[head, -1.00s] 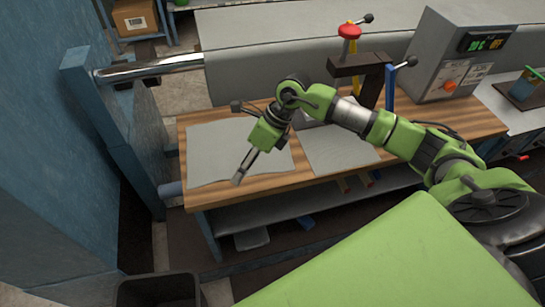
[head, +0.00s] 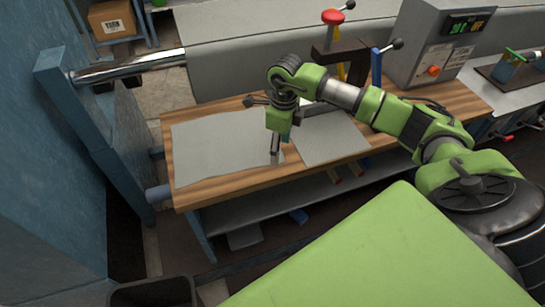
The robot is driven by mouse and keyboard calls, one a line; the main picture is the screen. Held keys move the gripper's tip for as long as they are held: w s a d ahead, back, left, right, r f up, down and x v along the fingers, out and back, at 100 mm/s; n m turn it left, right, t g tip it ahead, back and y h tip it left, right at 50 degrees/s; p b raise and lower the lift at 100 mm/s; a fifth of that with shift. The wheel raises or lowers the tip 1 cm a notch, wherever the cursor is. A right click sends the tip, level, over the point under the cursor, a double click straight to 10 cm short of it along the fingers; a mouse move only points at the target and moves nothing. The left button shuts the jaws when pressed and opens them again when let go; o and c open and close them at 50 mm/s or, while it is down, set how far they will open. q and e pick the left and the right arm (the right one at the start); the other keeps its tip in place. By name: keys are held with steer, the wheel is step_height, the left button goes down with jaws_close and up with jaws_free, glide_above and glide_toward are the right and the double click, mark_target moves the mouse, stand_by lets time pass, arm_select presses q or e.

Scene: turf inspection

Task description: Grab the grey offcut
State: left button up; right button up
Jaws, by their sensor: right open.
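Two flat grey pieces lie on the wooden bench top in the head view. The left grey piece (head: 220,145) is larger and has an uneven edge; the right grey piece (head: 330,137) lies beside it. I cannot tell for sure which one is the grey offcut. My right gripper (head: 275,159) points down over the right edge of the left piece, near the gap between the two. It is open, with nothing seen between its fingers. Whether the fingertips touch the piece is unclear. My left gripper is not in view.
A dark clamp with a red knob (head: 333,16) stands at the bench's back, next to a grey control box (head: 435,45). A blue frame with a metal roller (head: 130,68) stands at the left. A lower shelf (head: 280,205) holds small items. A dark bin (head: 150,293) is at the bottom left.

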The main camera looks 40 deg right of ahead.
steer(key=f, duration=0.1)
steer(key=f+b, duration=0.1)
steer(key=f, duration=0.1)
steer(key=shift+w+b, duration=0.25)
steer(key=shift+b, duration=0.15)
steer(key=shift+w+d+f, duration=0.1)
steer(key=shift+f, duration=0.2)
steer(key=shift+w, duration=0.15)
steer(key=shift+s+f+b, duration=0.1)
steer(key=shift+s+b, duration=0.15)
steer(key=shift+b, duration=0.05)
